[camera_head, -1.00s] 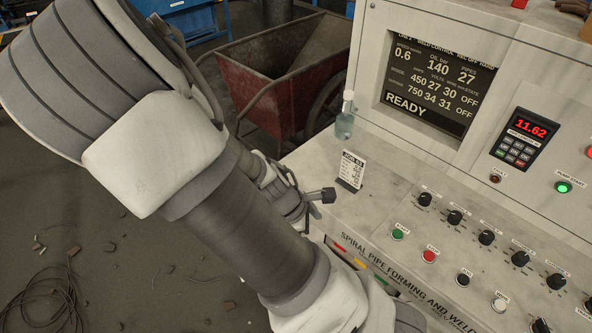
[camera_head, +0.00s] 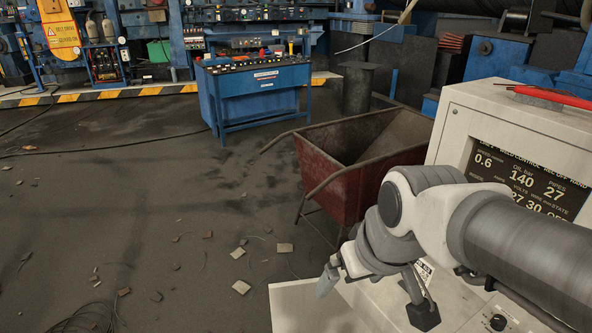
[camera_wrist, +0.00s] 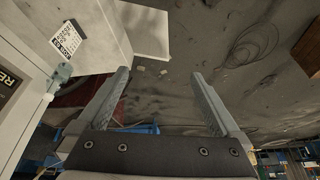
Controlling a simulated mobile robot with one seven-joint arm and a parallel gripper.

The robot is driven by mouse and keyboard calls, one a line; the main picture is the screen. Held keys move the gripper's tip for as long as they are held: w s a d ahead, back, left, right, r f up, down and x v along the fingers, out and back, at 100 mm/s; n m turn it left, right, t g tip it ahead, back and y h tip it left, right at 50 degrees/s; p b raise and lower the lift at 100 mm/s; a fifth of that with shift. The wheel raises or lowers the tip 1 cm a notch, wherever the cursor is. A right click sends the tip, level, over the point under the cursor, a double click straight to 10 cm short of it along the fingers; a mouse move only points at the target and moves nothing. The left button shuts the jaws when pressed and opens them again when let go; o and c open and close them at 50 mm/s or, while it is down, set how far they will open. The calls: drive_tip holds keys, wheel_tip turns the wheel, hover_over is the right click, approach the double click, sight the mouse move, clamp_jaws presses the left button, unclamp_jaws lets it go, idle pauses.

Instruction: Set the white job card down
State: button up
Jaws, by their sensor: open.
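The white job card (camera_wrist: 67,42) stands on the light console's ledge in a small dark holder, with its printed face showing in the wrist view. In the head view only a sliver of the card (camera_head: 425,270) shows behind my arm. My gripper (camera_wrist: 160,75) is open, with nothing between its fingers. In the wrist view the card is to the left of the fingers and apart from them. In the head view my gripper (camera_head: 330,277) is over the ledge's left end, left of the card.
A small clear bottle (camera_wrist: 60,76) stands on the ledge near the card. The console screen (camera_head: 528,178) rises behind the ledge, with knobs (camera_head: 498,322) in front. A red cart (camera_head: 345,185) stands beyond. The floor to the left has scattered scraps (camera_head: 241,287).

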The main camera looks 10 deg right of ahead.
drive_tip(key=shift+m+t+h, duration=0.4)
drive_tip(key=shift+m+t, duration=0.2)
drive_tip(key=shift+m, duration=0.3)
drive_tip(key=shift+s+d+v, duration=0.1)
drive_tip(key=shift+v, duration=1.05)
drive_tip(key=shift+s+d+v, duration=0.1)
drive_tip(key=shift+s+v, duration=0.05)
drive_tip(key=shift+v, duration=1)
drive_tip(key=shift+f, duration=0.15)
